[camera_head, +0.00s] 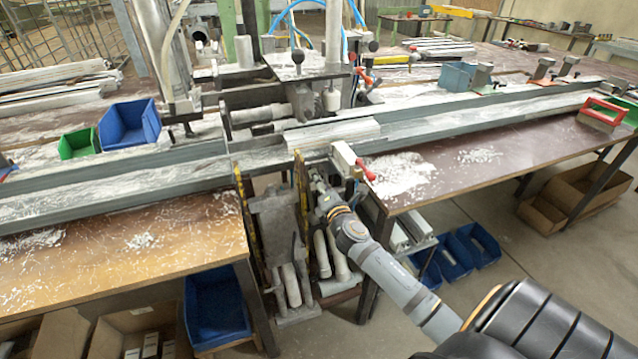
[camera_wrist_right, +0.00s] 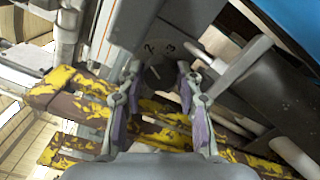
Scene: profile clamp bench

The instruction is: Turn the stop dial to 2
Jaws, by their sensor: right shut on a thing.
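The stop dial (camera_wrist_right: 160,54) shows in the right wrist view as a round grey face with the numerals 2 and 3 near its upper edge. A darker knob sits at its middle. I cannot tell clearly which numeral it points to. My right gripper (camera_wrist_right: 158,74) has its two fingers on either side of the knob and is shut on it. In the head view, my right gripper (camera_head: 314,184) reaches into the gap at the front of the clamp machine, and the dial is hidden there. My left gripper is not in view.
Yellow-and-brown worn bars (camera_wrist_right: 75,92) lie close around the fingers, and a dark cylinder (camera_wrist_right: 265,90) is at the right. A long grey profile rail (camera_head: 450,115) crosses the bench. A red-handled clamp (camera_head: 352,160) stands just above my right arm. Blue bins (camera_head: 216,308) sit below.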

